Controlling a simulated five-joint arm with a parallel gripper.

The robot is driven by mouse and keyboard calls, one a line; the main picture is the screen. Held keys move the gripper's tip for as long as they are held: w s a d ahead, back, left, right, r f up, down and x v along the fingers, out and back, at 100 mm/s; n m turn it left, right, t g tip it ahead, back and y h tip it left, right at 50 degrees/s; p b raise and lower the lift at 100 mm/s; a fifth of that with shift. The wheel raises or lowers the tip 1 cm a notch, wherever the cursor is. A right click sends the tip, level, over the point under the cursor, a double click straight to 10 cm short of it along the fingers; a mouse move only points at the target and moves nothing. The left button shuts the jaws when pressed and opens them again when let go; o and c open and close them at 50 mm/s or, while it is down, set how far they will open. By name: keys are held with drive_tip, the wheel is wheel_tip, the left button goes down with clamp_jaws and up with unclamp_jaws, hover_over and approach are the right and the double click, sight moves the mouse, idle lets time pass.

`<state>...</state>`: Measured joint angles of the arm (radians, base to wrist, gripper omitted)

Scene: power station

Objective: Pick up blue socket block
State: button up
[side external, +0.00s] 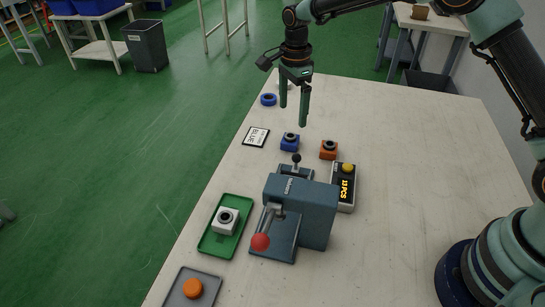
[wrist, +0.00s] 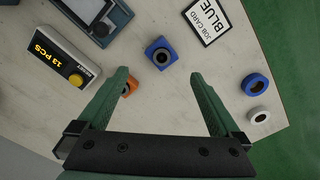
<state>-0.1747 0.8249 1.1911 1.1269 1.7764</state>
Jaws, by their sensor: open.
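The blue socket block (side external: 290,142) sits on the table behind the press, a small blue block with a dark round socket on top. In the wrist view the blue block (wrist: 161,53) lies ahead of the fingertips, roughly centred between them. My gripper (side external: 293,106) is open and empty, pointing down above the table, beyond the block in the side view. It also shows in the wrist view (wrist: 159,75) with its two green fingers wide apart. A job card (side external: 256,137) reading "BLUE" lies left of the block.
An orange socket block (side external: 328,150) sits just right of the blue one. The press (side external: 300,210), a counter box (side external: 343,187), a green tray (side external: 211,243) with a white block (side external: 226,221), and a blue ring (side external: 268,99) are also on the table. The table's right side is clear.

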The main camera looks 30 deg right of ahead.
sight(290, 135)
wheel_tip(290, 135, down, 10)
drive_tip(key=shift+w+r, duration=0.15)
drive_tip(key=shift+r, duration=0.1)
drive_tip(key=c, duration=1.2)
